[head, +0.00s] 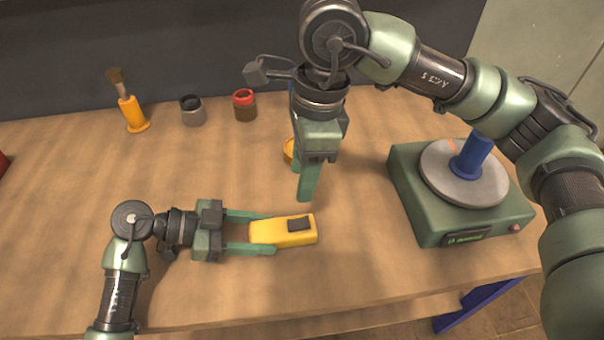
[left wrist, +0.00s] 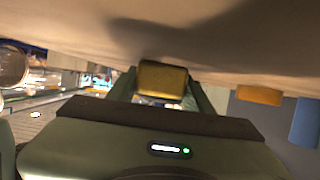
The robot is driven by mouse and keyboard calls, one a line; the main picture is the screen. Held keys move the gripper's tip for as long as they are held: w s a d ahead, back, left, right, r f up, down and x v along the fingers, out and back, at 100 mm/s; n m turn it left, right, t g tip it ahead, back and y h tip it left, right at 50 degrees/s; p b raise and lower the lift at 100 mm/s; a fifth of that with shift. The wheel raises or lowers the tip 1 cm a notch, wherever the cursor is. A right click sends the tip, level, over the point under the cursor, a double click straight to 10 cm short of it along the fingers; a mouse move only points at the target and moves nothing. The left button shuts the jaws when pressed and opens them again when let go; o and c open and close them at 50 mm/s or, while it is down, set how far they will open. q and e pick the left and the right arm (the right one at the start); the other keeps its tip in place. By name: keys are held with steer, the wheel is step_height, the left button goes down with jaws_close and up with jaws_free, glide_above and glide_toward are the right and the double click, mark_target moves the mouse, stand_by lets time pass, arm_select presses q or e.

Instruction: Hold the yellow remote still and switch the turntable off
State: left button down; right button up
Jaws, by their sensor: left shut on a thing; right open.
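The yellow remote (head: 267,233) lies on the wooden table, with a dark switch (head: 299,225) on its top near the right end. My left gripper (head: 272,233) is shut on the remote from the left, one finger along each long side. In the left wrist view the remote's end (left wrist: 163,80) shows between the fingers. My right gripper (head: 305,185) points down above and behind the remote, apart from it, and is open. The turntable (head: 440,215) stands at the right, a green base with a grey disc and a blue cylinder (head: 473,156) on it. A display lights green on its front.
An orange-handled brush (head: 132,115), a grey jar (head: 192,110) and a red-rimmed jar (head: 244,106) stand at the back left. An orange round thing (head: 290,151) is partly hidden behind my right gripper. The table's front middle is clear.

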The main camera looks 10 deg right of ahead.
arm_select(q)
steer(key=c, duration=0.5)
jaws_free()
steer(key=shift+a, duration=0.15)
